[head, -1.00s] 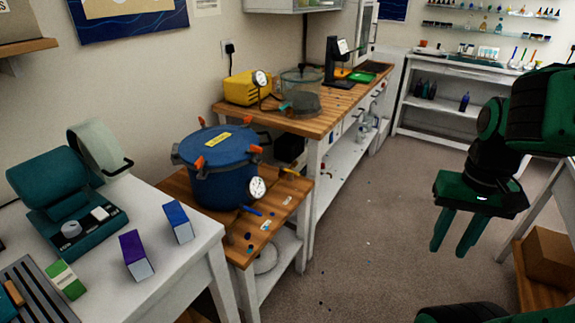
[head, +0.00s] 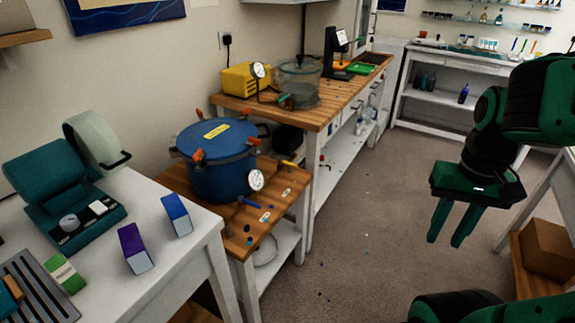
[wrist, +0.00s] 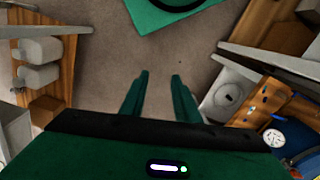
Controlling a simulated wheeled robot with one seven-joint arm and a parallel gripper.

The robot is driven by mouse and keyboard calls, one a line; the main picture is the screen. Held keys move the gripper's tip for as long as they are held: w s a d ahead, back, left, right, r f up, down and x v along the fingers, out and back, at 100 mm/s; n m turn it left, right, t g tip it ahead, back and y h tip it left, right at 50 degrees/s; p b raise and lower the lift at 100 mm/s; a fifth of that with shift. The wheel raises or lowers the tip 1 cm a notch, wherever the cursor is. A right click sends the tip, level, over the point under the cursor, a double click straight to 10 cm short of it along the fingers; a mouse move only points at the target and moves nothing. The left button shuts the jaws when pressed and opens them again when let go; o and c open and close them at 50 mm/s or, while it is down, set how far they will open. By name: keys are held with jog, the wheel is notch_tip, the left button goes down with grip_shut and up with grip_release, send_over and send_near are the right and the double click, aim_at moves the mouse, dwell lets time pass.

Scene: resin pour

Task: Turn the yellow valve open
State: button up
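A small yellow valve handle (head: 288,164) sticks out at the right of the blue pressure pot (head: 219,178), over the low wooden-topped table. It looks small, and I cannot tell how far it is turned. A blue handle (head: 248,202) is at the pot's front, below a round white gauge (head: 256,180). My gripper (head: 445,242) hangs in the air over the aisle, well to the right of the pot, its fingers apart and empty. In the wrist view my gripper (wrist: 160,78) is open above bare floor; the pot (wrist: 303,140) and gauge (wrist: 273,137) are at the lower right.
A long wooden bench (head: 335,98) with a yellow pump (head: 243,80) and a clear chamber runs behind the pot. A cardboard box (head: 548,248) is at the right.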

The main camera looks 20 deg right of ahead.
jog(key=w+f+t, duration=0.1)
jog(key=w+f, duration=0.1)
jog(key=w, duration=0.6)
jog(key=m+t+y, duration=0.7)
jog(key=m+t, duration=0.6)
send_near(297, 167)
jog(key=w+a, duration=0.1)
jog(key=x, duration=1.1)
jog(key=shift+d+f, duration=0.15)
jog(key=shift+d, duration=0.1)
grip_shut()
